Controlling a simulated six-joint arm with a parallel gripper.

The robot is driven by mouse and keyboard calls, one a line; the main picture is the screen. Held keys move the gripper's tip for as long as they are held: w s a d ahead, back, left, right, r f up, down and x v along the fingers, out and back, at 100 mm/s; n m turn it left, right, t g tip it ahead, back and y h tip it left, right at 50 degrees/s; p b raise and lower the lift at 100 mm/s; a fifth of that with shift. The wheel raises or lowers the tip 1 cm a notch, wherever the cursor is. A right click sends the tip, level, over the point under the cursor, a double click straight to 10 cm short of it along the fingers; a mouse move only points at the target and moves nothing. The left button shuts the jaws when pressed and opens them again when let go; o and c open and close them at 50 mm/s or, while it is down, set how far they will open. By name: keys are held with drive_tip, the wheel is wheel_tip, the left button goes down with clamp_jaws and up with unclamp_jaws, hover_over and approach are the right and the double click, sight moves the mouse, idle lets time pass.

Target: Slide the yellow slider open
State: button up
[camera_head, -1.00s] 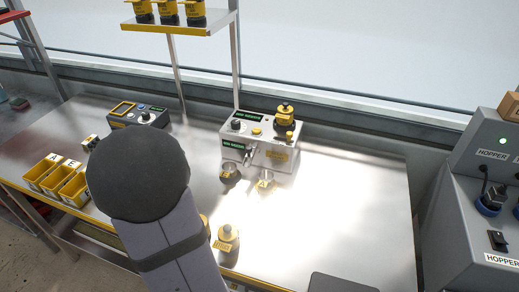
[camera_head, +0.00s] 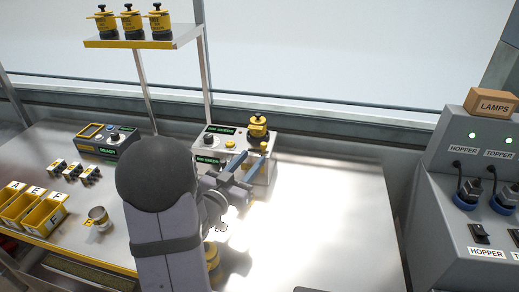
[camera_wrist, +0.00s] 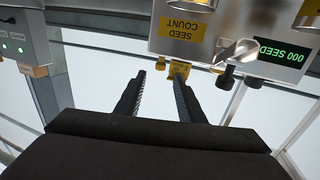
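The seeder (camera_head: 208,142) is a light grey box with green displays, standing on the steel table. A small yellow part, likely the slider (camera_head: 265,147), shows below the canister; a yellow piece also shows by the fingertips in the wrist view (camera_wrist: 180,69), where the seeder appears upside down. My gripper (camera_head: 249,162) is open in front of the seeder's upper right, with an empty gap between its fingers (camera_wrist: 158,88). The right finger's tip is close to the yellow piece; I cannot tell whether they touch.
A dark control box (camera_head: 108,140), several small switch-like parts (camera_head: 75,170), yellow bins (camera_head: 40,217) and a metal cup (camera_head: 97,217) are at left. A grey hopper/topper console (camera_head: 440,200) stands at right. The table right of the seeder is clear.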

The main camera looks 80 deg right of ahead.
sight(262, 147)
drive_tip(key=shift+p+x, duration=0.6)
drive_tip(key=shift+x, duration=2.55)
